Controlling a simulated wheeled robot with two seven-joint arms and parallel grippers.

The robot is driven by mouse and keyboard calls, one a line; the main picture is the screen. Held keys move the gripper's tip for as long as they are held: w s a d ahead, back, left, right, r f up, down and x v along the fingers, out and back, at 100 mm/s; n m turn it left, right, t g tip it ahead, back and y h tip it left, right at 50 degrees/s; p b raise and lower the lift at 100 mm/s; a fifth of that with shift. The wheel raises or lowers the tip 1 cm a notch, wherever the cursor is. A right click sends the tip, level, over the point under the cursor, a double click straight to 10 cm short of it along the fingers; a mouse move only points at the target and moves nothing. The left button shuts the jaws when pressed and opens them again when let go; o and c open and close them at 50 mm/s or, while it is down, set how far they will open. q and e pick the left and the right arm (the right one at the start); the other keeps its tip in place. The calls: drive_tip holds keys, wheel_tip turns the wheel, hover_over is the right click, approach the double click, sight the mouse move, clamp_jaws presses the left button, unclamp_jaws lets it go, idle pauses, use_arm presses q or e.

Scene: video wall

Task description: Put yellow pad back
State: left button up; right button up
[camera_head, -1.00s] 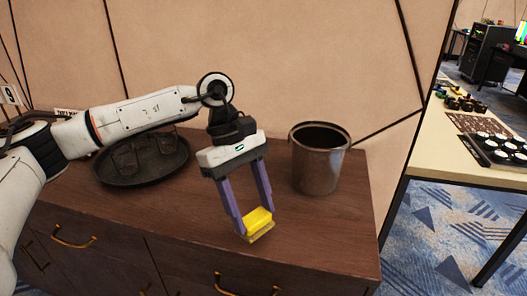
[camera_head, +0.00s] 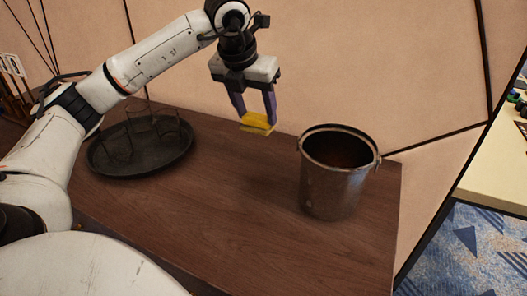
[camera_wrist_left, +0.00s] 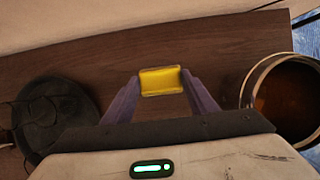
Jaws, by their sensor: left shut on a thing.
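The yellow pad (camera_head: 257,122) is a small yellow block with a duller underside. My left gripper (camera_head: 256,118) is shut on it and holds it in the air above the back part of the wooden cabinet top. In the left wrist view the pad (camera_wrist_left: 161,81) sits between the two purple fingertips (camera_wrist_left: 160,84). The gripper is between the dark tray and the metal bucket, to the left of the bucket and apart from both. My right gripper is not in view.
A round dark tray (camera_head: 105,163) with clear glasses (camera_head: 150,122) stands at the left of the cabinet top (camera_head: 235,215). An open metal bucket (camera_head: 330,188) stands at the right. The wood between them is clear. A wall rises behind.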

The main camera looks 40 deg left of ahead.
use_arm(q)
wheel_tip(320, 180, down, 9)
drive_tip(key=shift+s+f, duration=0.1)
idle(0.3)
drive_tip(key=shift+f+b, duration=0.15)
drive_tip(key=shift+b, duration=0.3)
drive_tip(key=o, duration=1)
drive_tip(key=shift+r+p, duration=0.35)
drive_tip(key=v, duration=1.2)
drive_tip(key=shift+f, duration=0.1)
